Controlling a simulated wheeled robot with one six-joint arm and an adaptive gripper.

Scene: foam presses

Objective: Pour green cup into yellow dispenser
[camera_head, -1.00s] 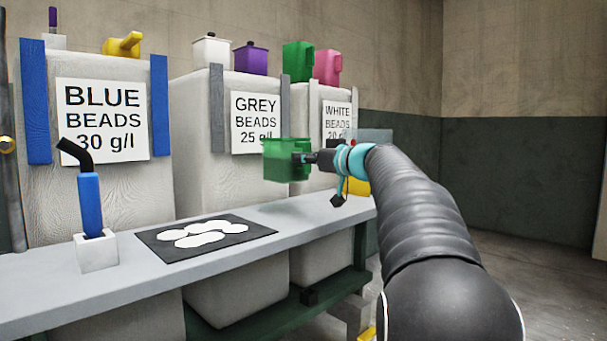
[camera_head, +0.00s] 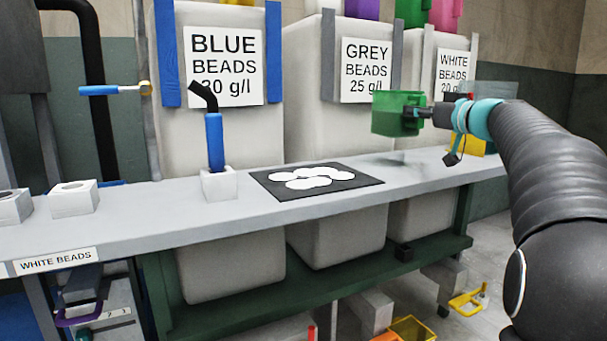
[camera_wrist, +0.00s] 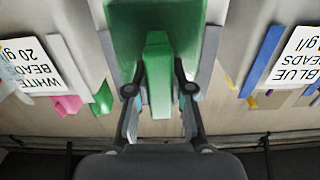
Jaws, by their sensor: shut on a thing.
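The green cup (camera_head: 396,118) is held above the grey bench, in front of the grey and white bead bins. My gripper (camera_head: 426,112) is shut on the cup's handle from the right in the head view. In the wrist view, the fingers of my gripper (camera_wrist: 158,90) close on both sides of the green handle (camera_wrist: 158,60). The cup's contents are hidden. A yellow object (camera_head: 477,141) shows partly behind my wrist near the bench's right end; I cannot tell whether it is the yellow dispenser.
The bench (camera_head: 120,215) carries a dark mat (camera_head: 355,184) with white discs and a blue tool (camera_head: 215,145) in a white holder (camera_head: 219,186). Another green container (camera_head: 410,12) stands on top of the bins. A yellow box (camera_head: 415,328) and yellow handle (camera_head: 468,300) are low down.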

